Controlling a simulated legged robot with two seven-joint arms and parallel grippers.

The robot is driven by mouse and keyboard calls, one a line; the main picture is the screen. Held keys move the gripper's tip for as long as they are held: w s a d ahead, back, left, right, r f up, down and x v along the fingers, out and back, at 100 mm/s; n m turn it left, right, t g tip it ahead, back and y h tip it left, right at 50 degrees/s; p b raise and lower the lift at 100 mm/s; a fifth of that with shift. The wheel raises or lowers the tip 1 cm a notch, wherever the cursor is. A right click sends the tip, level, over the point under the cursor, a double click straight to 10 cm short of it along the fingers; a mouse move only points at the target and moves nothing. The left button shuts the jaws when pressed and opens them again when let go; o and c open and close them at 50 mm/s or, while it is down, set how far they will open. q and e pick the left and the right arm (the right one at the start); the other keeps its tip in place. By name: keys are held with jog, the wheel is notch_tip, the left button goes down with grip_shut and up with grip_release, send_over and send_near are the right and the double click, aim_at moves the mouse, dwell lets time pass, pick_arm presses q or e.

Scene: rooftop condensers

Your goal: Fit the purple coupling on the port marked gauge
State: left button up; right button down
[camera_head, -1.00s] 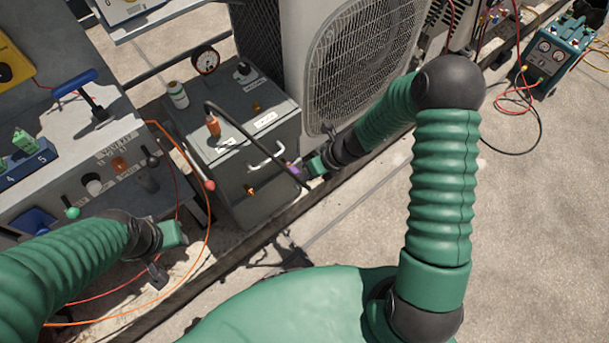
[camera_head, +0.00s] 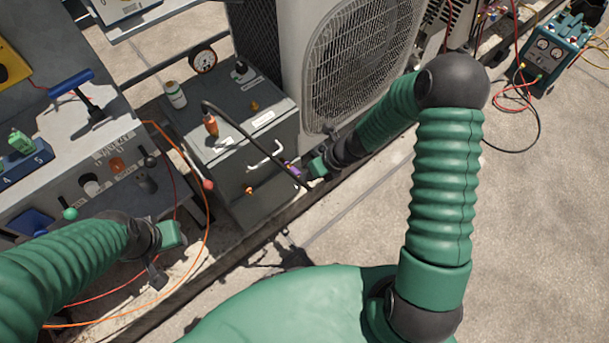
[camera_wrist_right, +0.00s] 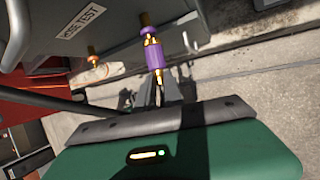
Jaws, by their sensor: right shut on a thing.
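The purple coupling (camera_head: 292,168) is at the right front edge of the grey box (camera_head: 235,208). It also shows in the right wrist view (camera_wrist_right: 157,60), as a purple sleeve with brass ends. My right gripper (camera_head: 308,171) is shut on the coupling; its narrow fingers (camera_wrist_right: 160,90) show just below the sleeve. A brass stub (camera_wrist_right: 145,19) is above the coupling, in line with it; I cannot tell whether they touch. No port label reading gauge is legible. My left gripper (camera_head: 162,262) hangs low left, away from the box; its jaw opening is unclear.
A black hose (camera_head: 250,142) arches over the box near a white handle (camera_head: 265,157). A large fan unit (camera_head: 362,65) stands behind. Orange cable (camera_head: 208,230) loops at left.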

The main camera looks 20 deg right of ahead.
jog(key=s, duration=0.2)
jog(key=s+d+b, duration=0.1)
jog(key=shift+s+d, duration=0.1)
jog(key=shift+s, duration=0.3)
dwell(0.3)
dwell(0.6)
